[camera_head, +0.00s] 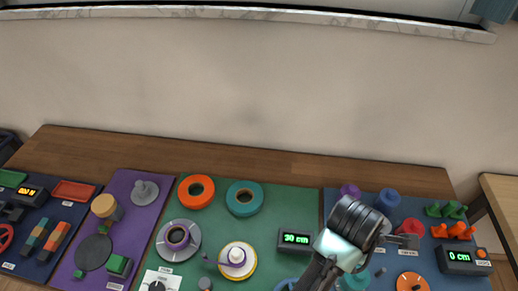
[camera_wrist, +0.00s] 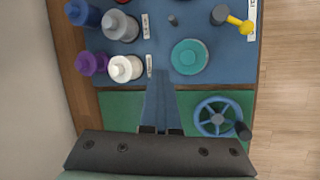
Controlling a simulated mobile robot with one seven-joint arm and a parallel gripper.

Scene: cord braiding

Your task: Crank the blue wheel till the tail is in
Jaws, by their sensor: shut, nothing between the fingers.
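The blue wheel (camera_wrist: 218,118) is a spoked ring with a dark crank knob (camera_wrist: 243,131), on the green panel in the wrist view. In the head view only a bit of its rim (camera_head: 284,285) shows at the bottom edge. My gripper (camera_wrist: 160,78) is shut and empty, its fingers beside the wheel and apart from it, tips over the blue panel. In the head view my gripper (camera_head: 405,241) points right. A display (camera_head: 296,239) reads 30 cm.
A teal disc (camera_wrist: 190,57), a white spool (camera_wrist: 126,68) and a yellow-handled crank (camera_wrist: 236,21) stand near my fingers. Orange (camera_head: 195,190) and teal (camera_head: 244,198) rings lie at the green panel's back. Another display (camera_head: 460,256) reads 0 cm. The wooden strip behind is clear.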

